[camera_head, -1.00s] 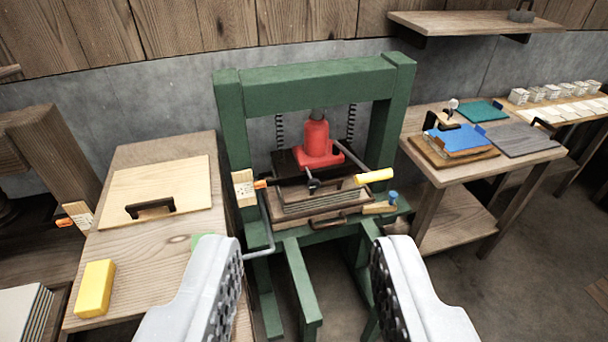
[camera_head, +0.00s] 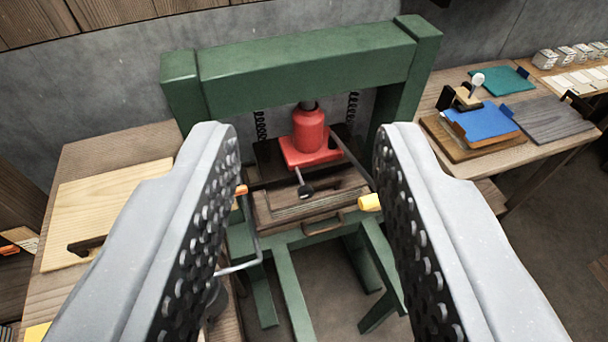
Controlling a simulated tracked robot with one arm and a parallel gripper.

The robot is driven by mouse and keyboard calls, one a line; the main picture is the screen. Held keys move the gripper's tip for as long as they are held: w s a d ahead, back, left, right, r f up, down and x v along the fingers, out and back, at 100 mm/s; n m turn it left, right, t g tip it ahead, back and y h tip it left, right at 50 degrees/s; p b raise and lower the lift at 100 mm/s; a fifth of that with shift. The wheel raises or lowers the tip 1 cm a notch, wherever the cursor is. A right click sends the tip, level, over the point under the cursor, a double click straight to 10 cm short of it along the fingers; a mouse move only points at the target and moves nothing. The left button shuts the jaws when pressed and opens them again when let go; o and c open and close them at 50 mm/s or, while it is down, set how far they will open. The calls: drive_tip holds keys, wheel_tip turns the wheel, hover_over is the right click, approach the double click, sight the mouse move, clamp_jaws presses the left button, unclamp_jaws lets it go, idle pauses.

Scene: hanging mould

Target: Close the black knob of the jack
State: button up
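The red jack (camera_head: 308,135) stands upright inside the green press frame (camera_head: 310,68), under its top beam. The black knob (camera_head: 305,191) sits at the front of the jack's base, on a short rod pointing towards me. The jack's lever has a yellow grip (camera_head: 369,202), partly covered by my right finger. My gripper (camera_head: 305,150) is wide open and empty. Its two grey fingers frame the jack and the knob from in front and above, apart from both.
A wooden mould with a handle (camera_head: 322,224) lies under the jack. A bench with a pale board (camera_head: 105,205) is at left. A table at right bears a blue panel (camera_head: 483,121) and a grey board (camera_head: 545,125). The press posts stand close on both sides.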

sight(307, 196)
drive_tip(key=o, duration=0.4)
drive_tip(key=shift+c, duration=0.2)
drive_tip(key=shift+o, duration=0.6)
drive_tip(key=shift+w+f, duration=0.15)
drive_tip(key=shift+w, duration=0.15)
drive_tip(key=w+d+f+n+t+h+b, duration=0.1)
drive_tip(key=w+d+f+n+b, duration=0.15)
drive_tip(key=w+f, duration=1)
drive_tip(key=w+d+f+n+t+h+b, duration=0.1)
drive_tip(key=w+d+f+n+b, duration=0.15)
drive_tip(key=w+f, duration=0.95)
wheel_tip(307, 196, down, 31)
drive_tip(key=w+a+n+y+b, duration=0.2)
drive_tip(key=n+y+b, duration=0.1)
drive_tip(key=n+y, duration=0.35)
drive_tip(key=b+x, duration=0.2)
drive_tip(key=x, duration=0.8)
drive_tip(key=shift+w+a+f, duration=0.1)
drive_tip(key=shift+w, duration=0.3)
drive_tip(key=shift+x, duration=1.15)
